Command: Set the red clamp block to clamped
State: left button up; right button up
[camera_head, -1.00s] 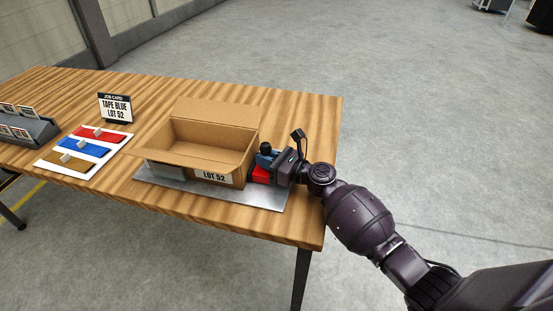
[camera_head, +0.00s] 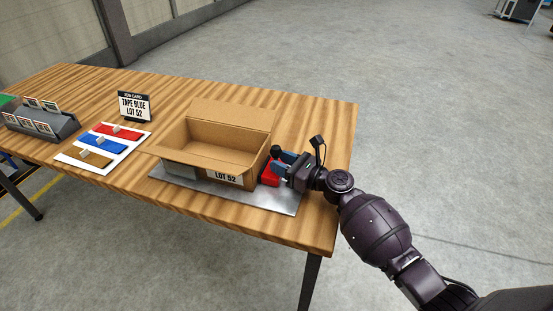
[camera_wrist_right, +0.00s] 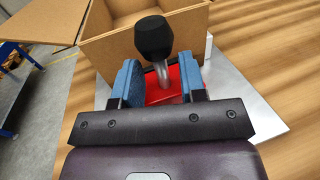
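The red clamp block (camera_head: 270,173) stands on the metal plate (camera_head: 255,194), against the right side of the open cardboard box (camera_head: 228,143). In the right wrist view the red clamp block (camera_wrist_right: 185,82) carries a metal lever with a black knob (camera_wrist_right: 154,37). My right gripper (camera_head: 283,164) is at the block. In the wrist view its blue fingers (camera_wrist_right: 160,78) stand apart on either side of the lever, with a gap visible on both sides. Part of the block is hidden by the fingers. My left gripper is not in view.
A white board with red, blue and brown tape pads (camera_head: 103,145) and a grey card rack (camera_head: 40,122) lie left. The table (camera_head: 310,225) is bare at its front right.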

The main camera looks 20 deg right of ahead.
jog(key=v, duration=0.8)
jog(key=shift+s+d+r+p, duration=0.15)
jog(key=shift+s+d+p, duration=0.1)
jog(key=shift+p, duration=0.15)
